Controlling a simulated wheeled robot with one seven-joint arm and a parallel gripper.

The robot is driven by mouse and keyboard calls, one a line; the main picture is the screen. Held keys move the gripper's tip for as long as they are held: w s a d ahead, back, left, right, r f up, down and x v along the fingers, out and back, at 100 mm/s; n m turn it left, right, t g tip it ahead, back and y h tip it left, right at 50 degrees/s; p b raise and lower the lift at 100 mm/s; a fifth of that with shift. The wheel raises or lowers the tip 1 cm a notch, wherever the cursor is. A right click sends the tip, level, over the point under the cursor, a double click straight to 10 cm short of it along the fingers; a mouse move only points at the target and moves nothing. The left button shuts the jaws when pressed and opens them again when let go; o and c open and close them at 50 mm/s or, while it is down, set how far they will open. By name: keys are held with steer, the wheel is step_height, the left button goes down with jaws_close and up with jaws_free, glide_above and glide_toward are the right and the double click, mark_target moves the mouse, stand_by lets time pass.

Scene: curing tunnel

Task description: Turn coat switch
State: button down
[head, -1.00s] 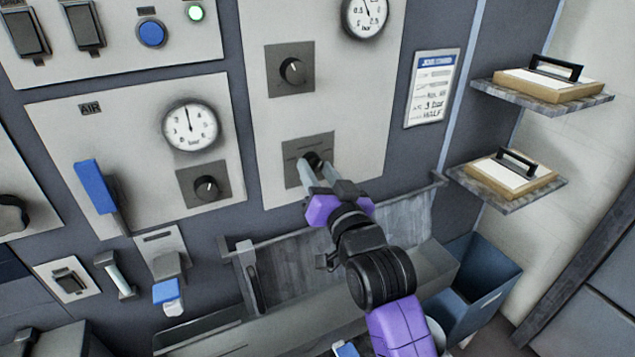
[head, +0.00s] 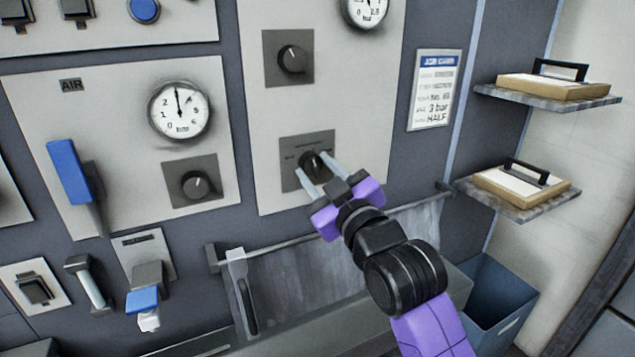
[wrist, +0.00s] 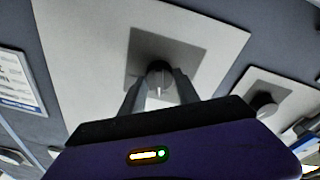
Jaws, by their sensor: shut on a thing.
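The switch (head: 313,162) is a round black knob on a dark square plate (head: 291,147), low on a pale upright panel. Small lettering on the plate is too blurred to read. My gripper (head: 315,170) reaches the knob from the lower right, with a grey finger on each side of it. In the wrist view the knob (wrist: 159,74) sits between the fingertips, and a pale pointer line shows on it. The gripper is shut on the knob.
Another black knob (head: 293,60) is above on the same panel. An air panel with a gauge (head: 179,111) and knob (head: 195,185) is to the left. A job card (head: 435,90) and two shelves (head: 519,196) are to the right. A trough (head: 330,262) runs below.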

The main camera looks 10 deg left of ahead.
steer(key=shift+n+b, duration=0.3)
steer(key=shift+n, duration=0.3)
steer(key=c, duration=0.9)
jaws_free()
steer(key=b+v, duration=0.1)
steer(key=v, duration=0.7)
steer(key=shift+w, duration=0.1)
